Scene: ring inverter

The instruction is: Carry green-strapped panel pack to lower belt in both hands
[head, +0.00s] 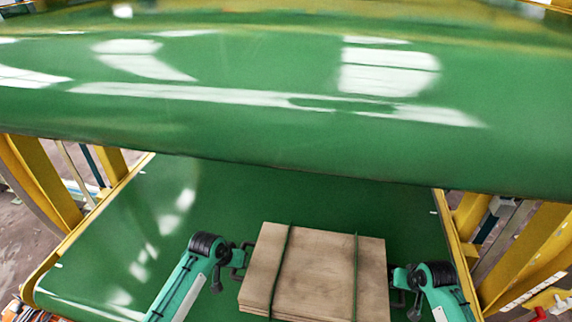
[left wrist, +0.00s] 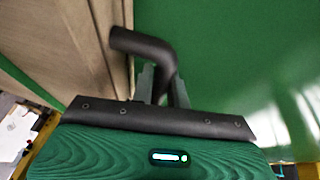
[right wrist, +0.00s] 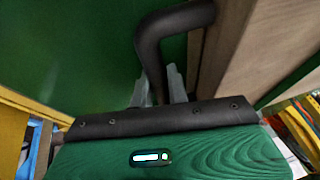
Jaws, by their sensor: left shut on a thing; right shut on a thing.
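The panel pack (head: 322,272) is a stack of flat tan boards with two green straps, lying flat between my arms in the head view. It also shows in the left wrist view (left wrist: 85,35) and the right wrist view (right wrist: 265,45). My left gripper (head: 238,264) is shut on a black bent handle (left wrist: 150,45) at the pack's left side. My right gripper (head: 402,278) is shut on a similar black handle (right wrist: 165,35) at its right side. The green lower belt (head: 110,240) lies behind and under the pack in view; I cannot tell whether they touch.
A wide, glossy green upper belt (head: 250,120) overhangs the lower belt's far part. Yellow frame posts (head: 45,185) stand at the left, and more yellow framing (head: 530,250) stands at the right. The lower belt's visible surface left of the pack is clear.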

